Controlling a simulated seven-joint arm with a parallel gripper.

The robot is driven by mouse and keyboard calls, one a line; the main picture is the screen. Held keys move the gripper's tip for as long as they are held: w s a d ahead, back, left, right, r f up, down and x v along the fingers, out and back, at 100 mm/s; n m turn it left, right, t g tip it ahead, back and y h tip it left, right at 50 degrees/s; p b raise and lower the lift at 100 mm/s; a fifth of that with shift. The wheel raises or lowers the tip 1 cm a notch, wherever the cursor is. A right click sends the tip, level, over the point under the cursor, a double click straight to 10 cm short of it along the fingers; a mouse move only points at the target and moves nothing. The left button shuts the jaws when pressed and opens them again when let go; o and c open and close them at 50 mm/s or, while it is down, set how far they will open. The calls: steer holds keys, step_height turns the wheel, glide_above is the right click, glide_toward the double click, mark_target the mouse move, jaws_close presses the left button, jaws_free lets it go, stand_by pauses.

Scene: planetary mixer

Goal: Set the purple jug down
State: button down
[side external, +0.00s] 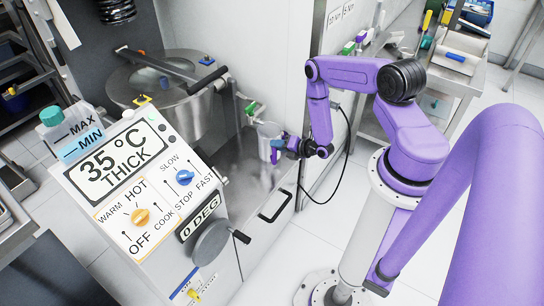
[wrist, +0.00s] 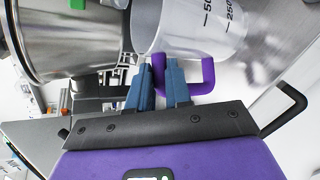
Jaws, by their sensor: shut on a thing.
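The jug (side external: 267,132) is a pale, see-through measuring jug with a purple handle (wrist: 208,78). In the side view it looks upright, over the grey metal surface right of the mixer's bowl. I cannot tell whether its base touches that surface. My gripper (side external: 280,148) comes from the right. In the wrist view its blue fingers (wrist: 160,72) are shut on the handle, with the jug's body (wrist: 195,22) beyond them.
The steel mixer bowl (side external: 180,110) stands just left of the jug, with a green-handled valve (side external: 252,107) near it. The control panel (side external: 140,190) is in front. A black bar handle (side external: 276,206) is on the cabinet front below. Bare metal (side external: 245,165) lies around the jug.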

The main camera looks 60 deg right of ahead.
steer(key=shift+f, duration=1.5)
steer(key=c, duration=1)
jaws_free()
steer(key=shift+c, duration=0.2)
